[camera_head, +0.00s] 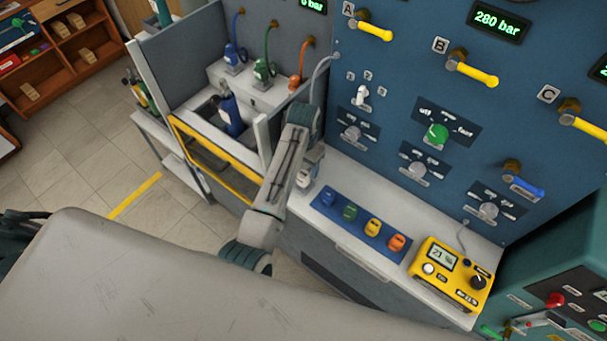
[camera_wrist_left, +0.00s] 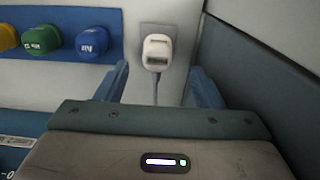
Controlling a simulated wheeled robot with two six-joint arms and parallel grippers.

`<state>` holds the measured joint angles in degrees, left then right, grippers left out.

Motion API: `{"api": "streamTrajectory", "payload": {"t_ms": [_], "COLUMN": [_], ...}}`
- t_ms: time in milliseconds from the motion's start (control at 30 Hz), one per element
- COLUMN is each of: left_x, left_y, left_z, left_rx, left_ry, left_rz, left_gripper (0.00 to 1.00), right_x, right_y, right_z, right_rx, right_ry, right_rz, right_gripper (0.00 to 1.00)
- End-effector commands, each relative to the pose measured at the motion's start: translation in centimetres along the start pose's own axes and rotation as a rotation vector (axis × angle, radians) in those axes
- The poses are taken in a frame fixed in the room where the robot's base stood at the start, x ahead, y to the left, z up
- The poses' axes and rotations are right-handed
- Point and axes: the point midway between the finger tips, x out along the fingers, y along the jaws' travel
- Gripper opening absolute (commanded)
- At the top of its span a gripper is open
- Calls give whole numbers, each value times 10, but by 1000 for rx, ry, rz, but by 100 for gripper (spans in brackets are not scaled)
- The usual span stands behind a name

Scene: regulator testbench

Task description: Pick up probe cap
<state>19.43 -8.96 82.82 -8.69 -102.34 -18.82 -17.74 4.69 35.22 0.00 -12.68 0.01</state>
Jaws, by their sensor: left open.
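A small white cap-like piece (camera_wrist_left: 157,50), which I take to be the probe cap, sits on a grey square plate in the left wrist view. A grey cable runs from it towards my wrist. My left gripper (camera_wrist_left: 160,88) is open, with one blue finger on each side of the cable and the white piece beyond and between the fingertips. Nothing is held. In the head view my left gripper (camera_head: 307,178) is low over the left end of the white bench, and my arm hides much of that spot. My right gripper is not in view.
A blue strip (camera_head: 319,206) with blue, green, yellow and orange caps lies on the bench beside the gripper. A yellow meter (camera_head: 449,274) stands further right. The blue panel (camera_head: 400,60) with valves rises behind. A dark wall (camera_wrist_left: 260,75) is close on the right in the wrist view.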

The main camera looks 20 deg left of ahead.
Motion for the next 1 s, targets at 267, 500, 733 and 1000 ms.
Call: {"api": "streamTrajectory", "payload": {"t_ms": [267,500,733,1000], "left_x": [36,47,47,47], "left_y": [3,3,3,3], "left_z": [4,4,4,4], "left_rx": [0,0,0,0], "left_ry": [-3,1,1,1], "left_rz": [2,1,1,1], "left_gripper": [62,62,40,12], "right_x": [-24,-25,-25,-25], "right_y": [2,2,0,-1], "right_z": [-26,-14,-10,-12], "right_rx": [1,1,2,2], "right_ry": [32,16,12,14], "right_rz": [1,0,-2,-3], "right_gripper": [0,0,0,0]}}
